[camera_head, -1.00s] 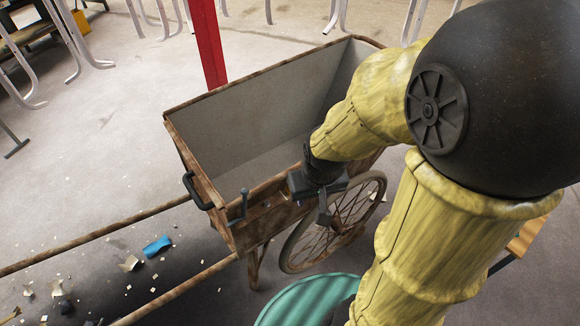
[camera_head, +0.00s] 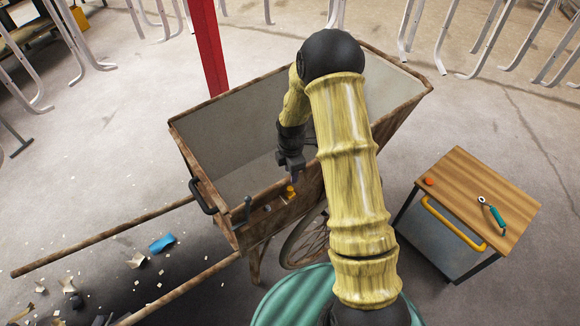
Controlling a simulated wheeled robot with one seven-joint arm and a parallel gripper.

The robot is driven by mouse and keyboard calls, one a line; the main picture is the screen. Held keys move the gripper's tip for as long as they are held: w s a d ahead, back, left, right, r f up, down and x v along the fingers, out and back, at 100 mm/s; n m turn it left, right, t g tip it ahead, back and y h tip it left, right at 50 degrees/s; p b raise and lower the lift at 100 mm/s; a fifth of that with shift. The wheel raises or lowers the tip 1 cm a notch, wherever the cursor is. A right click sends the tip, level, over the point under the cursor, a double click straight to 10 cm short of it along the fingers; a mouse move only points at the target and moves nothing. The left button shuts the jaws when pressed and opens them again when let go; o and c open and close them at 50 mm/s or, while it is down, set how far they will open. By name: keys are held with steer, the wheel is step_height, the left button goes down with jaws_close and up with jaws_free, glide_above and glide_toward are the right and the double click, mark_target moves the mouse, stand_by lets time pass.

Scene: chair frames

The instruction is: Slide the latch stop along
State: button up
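A wooden handcart (camera_head: 196,165) carries latch parts on its near long side. A small yellow-orange piece (camera_head: 291,192) sits there, a small round knob (camera_head: 267,208) is to its left, and a grey upright lever (camera_head: 247,206) is near the left corner. I cannot tell for sure which of these is the latch stop. My gripper (camera_head: 293,178) points down just above the yellow-orange piece, at the cart's near rim. Its fingers are small and partly hidden, so contact and opening are unclear.
A side table (camera_head: 455,178) at the right holds a teal-handled tool (camera_head: 493,213) and an orange-red piece (camera_head: 428,182). A red post (camera_head: 206,45) stands behind the cart. A black handle (camera_head: 203,196) juts from its left end. Debris and a blue scrap (camera_head: 161,244) lie lower left.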

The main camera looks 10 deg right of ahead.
steer(key=f+n, duration=0.1)
steer(key=w+f+n, duration=0.1)
steer(key=f, duration=0.1)
steer(key=shift+w+n+p, duration=0.25)
steer(key=shift+n+p, duration=0.1)
steer(key=shift+n, duration=0.05)
steer(key=shift+f, duration=0.1)
